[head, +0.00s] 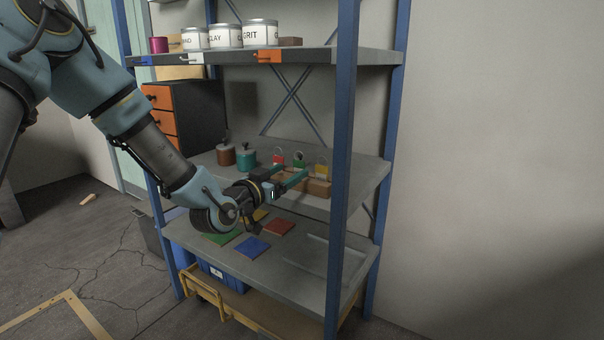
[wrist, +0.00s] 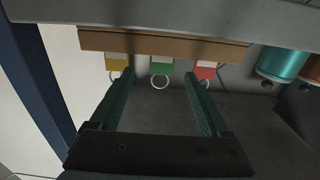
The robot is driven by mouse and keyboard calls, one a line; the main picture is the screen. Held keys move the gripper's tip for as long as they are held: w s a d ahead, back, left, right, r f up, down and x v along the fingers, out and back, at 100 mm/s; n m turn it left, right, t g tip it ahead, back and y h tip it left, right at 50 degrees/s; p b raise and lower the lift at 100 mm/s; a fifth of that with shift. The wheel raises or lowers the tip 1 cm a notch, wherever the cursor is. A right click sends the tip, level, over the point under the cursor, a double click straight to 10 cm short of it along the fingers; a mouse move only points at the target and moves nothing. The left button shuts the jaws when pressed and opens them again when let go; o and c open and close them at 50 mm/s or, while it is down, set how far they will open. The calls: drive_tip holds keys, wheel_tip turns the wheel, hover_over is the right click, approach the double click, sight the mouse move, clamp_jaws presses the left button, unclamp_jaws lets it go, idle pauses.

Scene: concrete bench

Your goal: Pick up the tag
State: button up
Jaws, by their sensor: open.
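Three tags with metal rings stand in a row at a wooden block (head: 318,188) on the middle shelf: red (head: 278,159), green (head: 299,163) and yellow (head: 321,169). In the wrist view, which looks upside down, the yellow tag (wrist: 118,62), green tag (wrist: 161,66) and red tag (wrist: 206,71) are beyond my fingers, their rings toward me. My gripper (head: 299,177) is open and empty, in front of the block. In the wrist view my gripper (wrist: 160,74) has its fingertips either side of the green tag, apart from it.
A brown pot (head: 226,155) and a teal pot (head: 246,160) stand left of the tags. Blue shelf posts (head: 344,150) rise at the front right. The upper shelf (head: 330,56) with cans is above; coloured squares (head: 252,247) lie on the lower shelf.

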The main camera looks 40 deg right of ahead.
sight(298, 164)
drive_tip(key=x, duration=0.5)
drive_tip(key=shift+w+d+r+p, duration=0.15)
drive_tip(key=shift+d+r+p, duration=0.15)
drive_tip(key=shift+d, duration=0.05)
clamp_jaws()
idle(0.4)
